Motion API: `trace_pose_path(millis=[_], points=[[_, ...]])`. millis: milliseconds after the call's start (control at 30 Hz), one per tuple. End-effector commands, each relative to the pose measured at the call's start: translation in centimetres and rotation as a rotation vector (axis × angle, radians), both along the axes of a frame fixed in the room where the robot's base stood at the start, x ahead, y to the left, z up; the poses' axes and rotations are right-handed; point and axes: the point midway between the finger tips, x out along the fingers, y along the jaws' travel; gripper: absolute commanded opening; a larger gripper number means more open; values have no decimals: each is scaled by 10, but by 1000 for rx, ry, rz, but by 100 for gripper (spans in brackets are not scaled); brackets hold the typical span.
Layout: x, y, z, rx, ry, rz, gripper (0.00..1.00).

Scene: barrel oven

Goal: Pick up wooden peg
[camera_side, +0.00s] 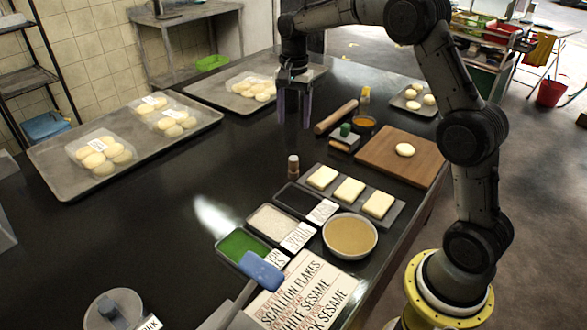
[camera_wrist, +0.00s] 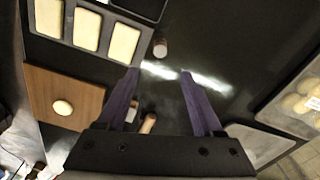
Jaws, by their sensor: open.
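A small upright cylinder (camera_side: 293,165), pale with a brown band, stands alone on the dark table in the side view; it best fits the wooden peg. In the wrist view the same cylinder (camera_wrist: 160,47) shows beyond my fingertips, between their lines. My gripper (camera_side: 294,124) points down above the table, farther back than the cylinder and apart from it. Its two purple fingers (camera_wrist: 159,72) are spread with nothing between them. A wooden rolling pin (camera_side: 336,117) lies right of the gripper; its end (camera_wrist: 148,123) is partly hidden in the wrist view.
A slab tray (camera_side: 334,201) and small containers (camera_side: 271,222) stand in front of the cylinder. A green-topped block (camera_side: 345,136) and wooden board (camera_side: 381,162) are to the right. Bun trays (camera_side: 60,181) lie left and back. The table's left middle is clear.

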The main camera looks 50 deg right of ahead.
Motion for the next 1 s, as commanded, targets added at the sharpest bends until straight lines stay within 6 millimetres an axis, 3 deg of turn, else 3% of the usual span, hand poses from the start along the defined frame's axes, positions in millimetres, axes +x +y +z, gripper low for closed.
trace_pose_path(millis=[400,767,1000], points=[[-2,-3,-67,2,10,-5,68],[-1,-2,-98,2,8,-5,68],[1,0,-132,2,9,-5,68]])
